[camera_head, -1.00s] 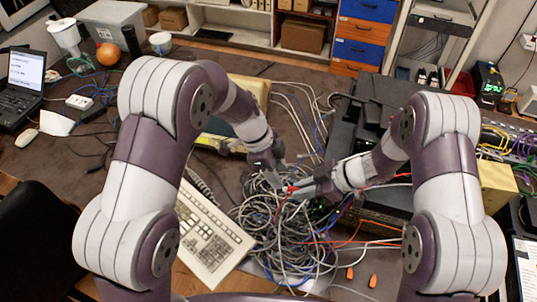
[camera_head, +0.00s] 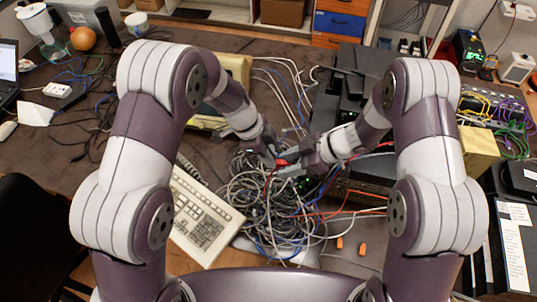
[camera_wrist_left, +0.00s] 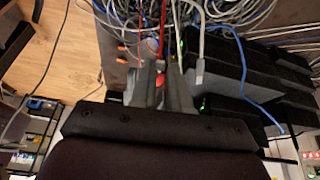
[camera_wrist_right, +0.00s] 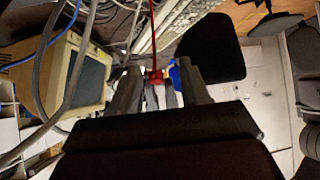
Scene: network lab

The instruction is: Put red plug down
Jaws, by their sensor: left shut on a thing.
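The red plug (camera_head: 283,162) is held up above a tangle of cables (camera_head: 270,205) in the head view. My left gripper (camera_head: 272,160) is shut on it. The left wrist view shows the plug (camera_wrist_left: 159,82) between the left fingers, with a red cable running up from it. My right gripper (camera_head: 292,170) is close beside the plug from the right. In the right wrist view its fingers stand apart (camera_wrist_right: 158,88), with the red plug (camera_wrist_right: 155,76) showing in the gap beyond or between them. I cannot tell whether they touch it.
A beige keyboard (camera_head: 204,216) lies left of the tangle. Black network equipment (camera_head: 350,90) stands to the right and behind. Orange connectors (camera_head: 362,248) lie at the front right. A yellowish box (camera_head: 479,152) is at far right. Bare dark tabletop (camera_head: 60,165) shows at left.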

